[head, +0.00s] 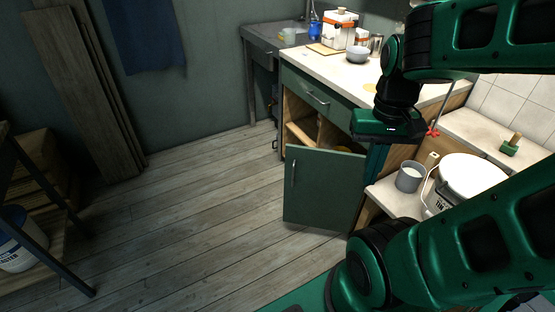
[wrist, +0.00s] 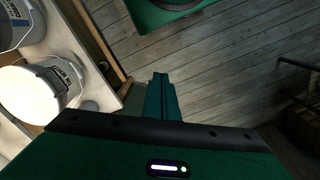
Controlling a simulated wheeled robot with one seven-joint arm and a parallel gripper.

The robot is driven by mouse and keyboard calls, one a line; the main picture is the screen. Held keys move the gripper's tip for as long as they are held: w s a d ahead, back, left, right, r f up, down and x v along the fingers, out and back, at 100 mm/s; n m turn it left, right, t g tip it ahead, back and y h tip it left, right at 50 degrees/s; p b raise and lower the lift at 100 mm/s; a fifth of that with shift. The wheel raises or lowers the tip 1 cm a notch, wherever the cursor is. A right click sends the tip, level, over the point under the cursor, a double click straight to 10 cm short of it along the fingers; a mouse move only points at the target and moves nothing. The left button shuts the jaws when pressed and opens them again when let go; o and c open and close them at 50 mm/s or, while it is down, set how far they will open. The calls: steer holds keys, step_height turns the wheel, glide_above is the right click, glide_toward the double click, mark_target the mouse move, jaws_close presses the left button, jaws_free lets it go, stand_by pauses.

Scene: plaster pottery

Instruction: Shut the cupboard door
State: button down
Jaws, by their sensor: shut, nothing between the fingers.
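The green cupboard door (head: 322,190) stands open in the head view, swung out over the floor, with its metal handle (head: 293,172) near its left edge. The wooden inside of the cupboard (head: 302,117) shows behind and above it. My gripper (head: 371,172) points down beside the door's right edge; I cannot tell whether it touches the door. In the wrist view its two teal fingers (wrist: 160,82) are together with nothing between them. A grey-green surface just left of the fingers may be part of the door, but I cannot tell.
A low shelf at right holds a grey cup (head: 409,177) and a white bucket (head: 470,178), close to my arm. The counter (head: 330,66) carries a bowl (head: 357,54) and containers. The plank floor (head: 190,220) left of the door is clear.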

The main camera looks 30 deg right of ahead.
steer(key=w+d+f+n+g+h, duration=0.3)
steer(key=w+d+f+n+h, duration=0.25)
steer(key=w+d+f, duration=0.5)
steer(key=n+t+h, duration=0.6)
steer(key=n+t, duration=1.1)
steer(key=n, duration=1.2)
glide_toward(292, 154)
steer(key=x, duration=0.6)
steer(key=shift+w+d, duration=0.2)
steer(key=shift+d, duration=0.05)
